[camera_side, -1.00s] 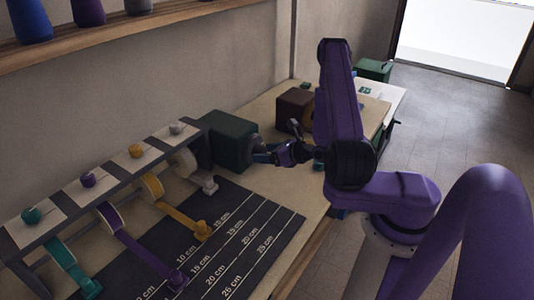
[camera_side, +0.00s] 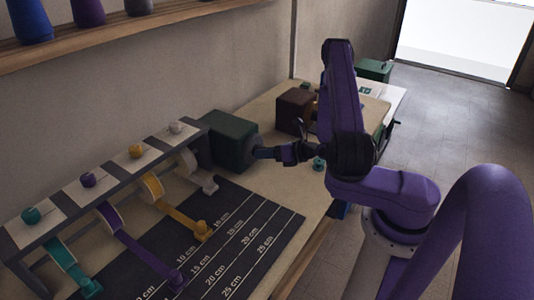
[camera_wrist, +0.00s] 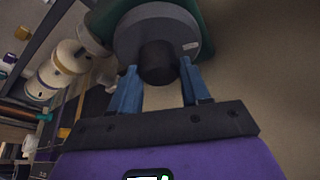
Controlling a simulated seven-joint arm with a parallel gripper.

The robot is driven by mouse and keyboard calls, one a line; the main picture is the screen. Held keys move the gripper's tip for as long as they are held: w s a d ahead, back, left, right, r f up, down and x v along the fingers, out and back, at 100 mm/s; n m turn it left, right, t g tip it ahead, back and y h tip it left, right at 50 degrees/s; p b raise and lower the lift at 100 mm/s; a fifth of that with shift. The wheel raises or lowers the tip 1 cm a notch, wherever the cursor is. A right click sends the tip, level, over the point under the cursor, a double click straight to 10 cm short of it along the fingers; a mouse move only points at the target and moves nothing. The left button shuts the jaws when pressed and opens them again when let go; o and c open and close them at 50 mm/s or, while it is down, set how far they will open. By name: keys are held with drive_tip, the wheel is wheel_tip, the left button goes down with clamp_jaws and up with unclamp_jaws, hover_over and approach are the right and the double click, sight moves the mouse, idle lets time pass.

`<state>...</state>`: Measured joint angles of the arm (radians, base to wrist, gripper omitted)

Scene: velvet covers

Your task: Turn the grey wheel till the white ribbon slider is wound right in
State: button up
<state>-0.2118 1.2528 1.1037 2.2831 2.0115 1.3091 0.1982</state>
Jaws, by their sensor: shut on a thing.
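The grey wheel (camera_wrist: 188,38) is on the side of a dark green box (camera_side: 229,140). In the wrist view a dark round knob (camera_wrist: 158,62) stands out from its middle. My gripper (camera_wrist: 158,76) has its blue fingers on either side of this knob, shut on it. In the side view my gripper (camera_side: 262,152) reaches the wheel from the right, and the wheel is mostly hidden there. The white ribbon slider (camera_side: 209,186) lies close in front of its roll (camera_side: 188,160) at the right end of the rack, with a short piece of ribbon out.
Yellow (camera_side: 202,231), purple (camera_side: 178,278) and teal (camera_side: 91,288) sliders lie on ribbons to the left. A dark mat (camera_side: 262,215) with centimetre lines is in front. A brown box (camera_side: 295,110) stands behind my gripper.

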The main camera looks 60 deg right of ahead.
drive_tip(key=shift+m, duration=0.3)
drive_tip(key=o, duration=1.1)
drive_tip(key=shift+c, duration=0.2)
drive_tip(key=v, duration=1.7)
drive_tip(key=shift+s+d, duration=0.2)
drive_tip(key=shift+d, duration=0.1)
drive_tip(key=shift+f, duration=0.1)
